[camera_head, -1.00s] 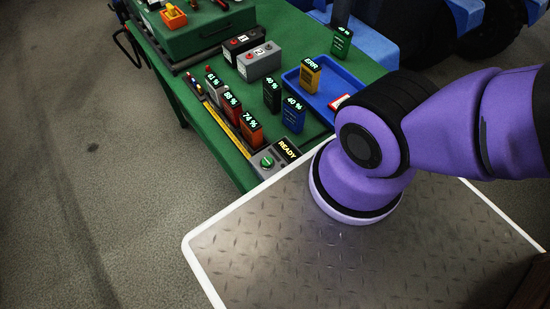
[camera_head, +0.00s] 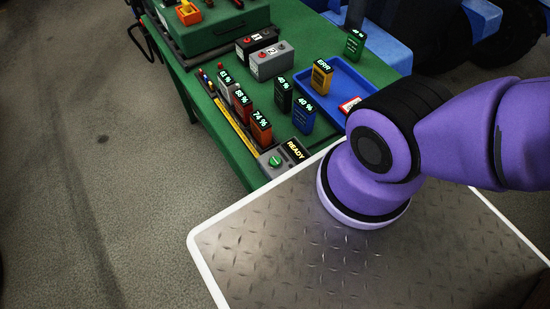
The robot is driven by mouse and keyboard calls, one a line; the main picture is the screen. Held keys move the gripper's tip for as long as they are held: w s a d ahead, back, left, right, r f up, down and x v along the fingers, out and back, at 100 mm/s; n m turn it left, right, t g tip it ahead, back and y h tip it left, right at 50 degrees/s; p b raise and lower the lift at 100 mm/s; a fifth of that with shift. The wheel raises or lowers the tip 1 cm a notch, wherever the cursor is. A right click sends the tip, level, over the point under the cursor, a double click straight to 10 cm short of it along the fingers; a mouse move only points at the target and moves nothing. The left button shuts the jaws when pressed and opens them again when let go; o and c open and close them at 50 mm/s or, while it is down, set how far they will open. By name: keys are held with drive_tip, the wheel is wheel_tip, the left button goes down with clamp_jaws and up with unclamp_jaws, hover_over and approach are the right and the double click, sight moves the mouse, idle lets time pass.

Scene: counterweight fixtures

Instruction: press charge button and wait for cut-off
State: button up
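The green round charge button (camera_head: 275,161) sits on a grey box at the near end of the charging rack, beside a display (camera_head: 295,150) reading READY. In the rack stand an orange battery (camera_head: 261,129) reading 74 %, a red one (camera_head: 243,106) reading 88 % and a grey one (camera_head: 226,87) reading about 61 %. My purple arm is at the right over my deck. My gripper is not in view.
A black battery (camera_head: 283,97) and a blue battery (camera_head: 304,116), both reading 40 %, stand on the green table (camera_head: 213,115). A blue tray (camera_head: 372,88) holds a yellow battery (camera_head: 321,78) reading ERR. A green case (camera_head: 225,30) stands at the back. Floor at the left is clear.

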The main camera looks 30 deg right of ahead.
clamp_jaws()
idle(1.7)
